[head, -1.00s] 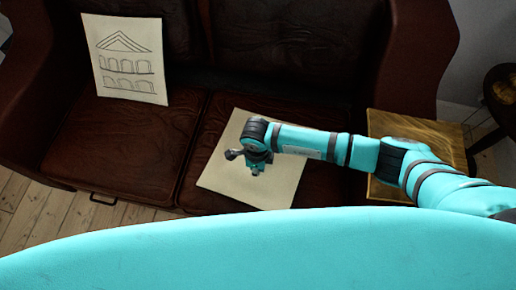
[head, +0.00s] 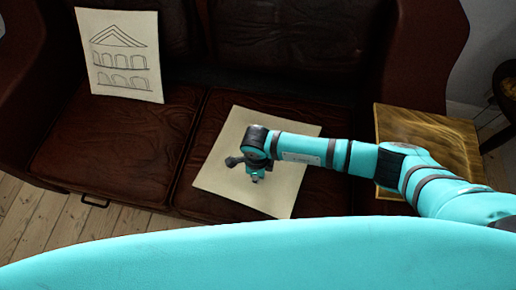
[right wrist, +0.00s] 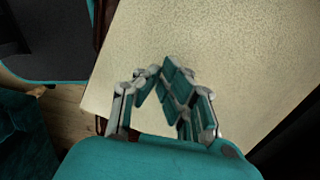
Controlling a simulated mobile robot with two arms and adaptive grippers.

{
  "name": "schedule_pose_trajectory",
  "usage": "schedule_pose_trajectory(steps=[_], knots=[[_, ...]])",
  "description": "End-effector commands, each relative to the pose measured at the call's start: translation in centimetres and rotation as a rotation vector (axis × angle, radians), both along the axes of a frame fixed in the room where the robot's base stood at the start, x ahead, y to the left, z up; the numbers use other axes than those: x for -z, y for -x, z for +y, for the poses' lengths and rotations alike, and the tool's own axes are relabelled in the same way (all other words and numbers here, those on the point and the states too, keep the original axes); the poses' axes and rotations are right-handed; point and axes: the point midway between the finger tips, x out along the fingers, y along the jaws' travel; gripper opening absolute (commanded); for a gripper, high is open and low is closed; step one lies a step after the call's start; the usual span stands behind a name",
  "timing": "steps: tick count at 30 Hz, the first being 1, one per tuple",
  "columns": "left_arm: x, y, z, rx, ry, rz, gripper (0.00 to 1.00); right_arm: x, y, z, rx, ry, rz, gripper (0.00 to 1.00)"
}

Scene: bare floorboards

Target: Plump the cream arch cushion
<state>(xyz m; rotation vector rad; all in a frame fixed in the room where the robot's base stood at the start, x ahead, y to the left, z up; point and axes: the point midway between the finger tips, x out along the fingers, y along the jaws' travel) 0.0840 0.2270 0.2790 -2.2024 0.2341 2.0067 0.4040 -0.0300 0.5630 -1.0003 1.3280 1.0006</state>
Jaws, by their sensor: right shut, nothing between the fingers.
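A cream cushion (head: 285,150) lies flat on the right seat of the brown sofa, its plain face up. A second cream cushion (head: 122,55), with line-drawn arches and a pediment, leans upright against the backrest at the left. My right gripper (head: 256,178) is over the front-left part of the flat cushion, pointing down. In the right wrist view its fingers (right wrist: 170,78) are together and empty above the plain cream surface (right wrist: 225,50). I cannot tell whether they touch it. My left gripper is in neither view.
The dark brown leather sofa (head: 110,145) fills the back. A wooden side table (head: 445,140) stands at its right, beneath and beside my right arm. A dark round stand (head: 508,90) is at the far right. Floorboards (head: 30,215) show at the front left.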

Motion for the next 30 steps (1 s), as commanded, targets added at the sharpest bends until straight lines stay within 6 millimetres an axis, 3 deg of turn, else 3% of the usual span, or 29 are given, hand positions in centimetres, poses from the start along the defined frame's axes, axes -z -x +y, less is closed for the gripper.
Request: schedule_pose_trajectory(steps=[5,30], knots=[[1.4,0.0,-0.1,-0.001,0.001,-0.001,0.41,1.5,0.0,0.0,0.0,-0.001,0.0,0.0],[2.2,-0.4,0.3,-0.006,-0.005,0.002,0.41,2.6,0.0,0.0,0.0,-0.001,0.0,0.0]])
